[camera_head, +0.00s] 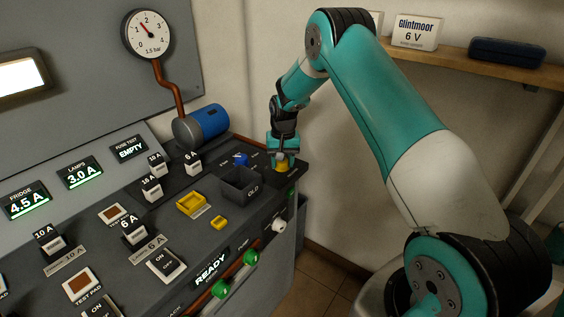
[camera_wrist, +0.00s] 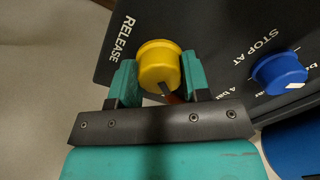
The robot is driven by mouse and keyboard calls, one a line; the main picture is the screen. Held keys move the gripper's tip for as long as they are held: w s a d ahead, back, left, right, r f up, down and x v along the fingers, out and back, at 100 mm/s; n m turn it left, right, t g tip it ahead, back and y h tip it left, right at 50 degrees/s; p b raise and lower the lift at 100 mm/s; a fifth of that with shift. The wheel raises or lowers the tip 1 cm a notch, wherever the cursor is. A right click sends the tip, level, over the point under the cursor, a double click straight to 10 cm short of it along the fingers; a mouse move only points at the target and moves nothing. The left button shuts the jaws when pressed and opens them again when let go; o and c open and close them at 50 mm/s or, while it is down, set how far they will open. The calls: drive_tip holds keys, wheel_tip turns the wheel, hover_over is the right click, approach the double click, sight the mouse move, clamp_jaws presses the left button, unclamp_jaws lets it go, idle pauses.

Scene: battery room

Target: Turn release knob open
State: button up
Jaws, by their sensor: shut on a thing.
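The yellow release knob (camera_wrist: 158,62) sits beside the word RELEASE on the dark panel. In the wrist view my gripper (camera_wrist: 157,82) has one teal finger on each side of the knob, shut on it. A dark pointer mark shows on the knob's near side, partly hidden. In the head view my gripper (camera_head: 283,158) comes down from above onto the release knob (camera_head: 282,167) at the panel's far right corner; the fingers hide part of the knob.
A blue STOP AT knob (camera_wrist: 279,73) stands next to the release knob. A grey OLD bin (camera_head: 241,184) is in front of it. A blue cylinder (camera_head: 208,122) and a gauge (camera_head: 148,35) reading about 1.3 bar are to the left. A shelf (camera_head: 470,62) is behind my arm.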

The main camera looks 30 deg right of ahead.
drive_tip(key=shift+m, duration=0.7)
drive_tip(key=o, duration=0.9)
drive_tip(key=r+b, duration=0.1)
drive_tip(key=r, duration=0.7)
drive_tip(key=r+b, duration=0.1)
drive_tip(key=r, duration=0.8)
drive_tip(key=shift+s+d+r, duration=0.15)
drive_tip(key=shift+d+r, duration=0.05)
drive_tip(key=shift+r, duration=0.05)
